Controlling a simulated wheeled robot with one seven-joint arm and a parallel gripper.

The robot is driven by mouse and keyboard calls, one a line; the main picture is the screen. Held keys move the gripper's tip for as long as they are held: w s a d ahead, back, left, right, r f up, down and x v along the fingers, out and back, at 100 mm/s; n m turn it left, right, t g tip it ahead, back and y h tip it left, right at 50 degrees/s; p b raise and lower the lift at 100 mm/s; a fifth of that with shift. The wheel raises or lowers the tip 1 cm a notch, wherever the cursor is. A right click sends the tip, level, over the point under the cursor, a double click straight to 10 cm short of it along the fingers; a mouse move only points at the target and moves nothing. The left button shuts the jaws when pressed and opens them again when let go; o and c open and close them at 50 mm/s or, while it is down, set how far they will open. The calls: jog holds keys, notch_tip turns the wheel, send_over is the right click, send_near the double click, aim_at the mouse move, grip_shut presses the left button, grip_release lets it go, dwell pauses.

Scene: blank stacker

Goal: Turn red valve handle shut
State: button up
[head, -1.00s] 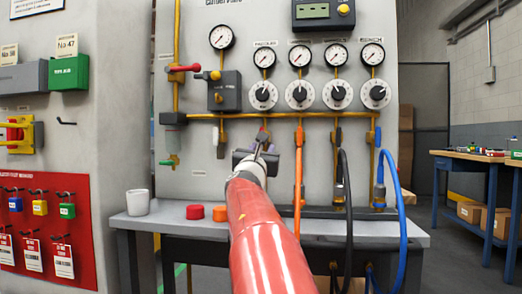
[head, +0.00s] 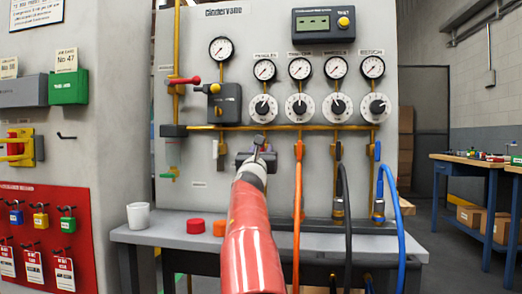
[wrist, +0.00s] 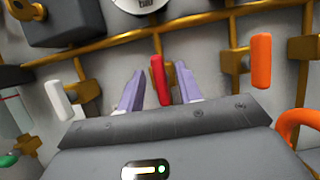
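In the wrist view a red valve handle (wrist: 160,80) hangs upright below the yellow pipe, between the two pale purple fingers of my gripper (wrist: 158,88). The fingers are open, one on each side of the handle, with a visible gap on both sides. In the head view my gripper (head: 258,146) is at the panel, below the horizontal yellow pipe, and its body hides this handle. Another red handle (head: 184,80) lies level on the upright pipe at the panel's left.
A white lever (wrist: 59,99) is left of my gripper and an orange lever (wrist: 261,61) is right of it. Orange, black and blue hoses hang at right. A white cup (head: 138,216) and red cap (head: 195,226) stand on the bench shelf (head: 165,236).

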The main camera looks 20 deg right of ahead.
grip_shut()
jog(key=shift+m, duration=0.4)
jog(key=m+g+h+p, duration=0.1)
jog(key=m, duration=0.1)
jog(key=m+g+h+p, duration=0.1)
jog(key=m, duration=0.2)
jog(key=shift+r, duration=0.1)
jog(key=m+g+h+p, duration=0.1)
jog(key=m, duration=0.2)
jog(key=m+g+p, duration=0.1)
jog(key=m+g, duration=0.1)
jog(key=m, duration=0.2)
jog(key=shift+m+h+p, duration=0.3)
jog(key=shift+h, duration=0.1)
jog(key=m+g+p, duration=0.1)
jog(key=m, duration=0.2)
jog(key=m+g+p, duration=0.1)
jog(key=m+p, duration=0.1)
jog(key=m, duration=0.1)
jog(key=shift+g, duration=0.4)
jog(key=shift+m+g+y+p, duration=0.5)
jog(key=shift+m+y+p, duration=0.35)
jog(key=shift+m, duration=0.75)
jog(key=shift+f, duration=0.2)
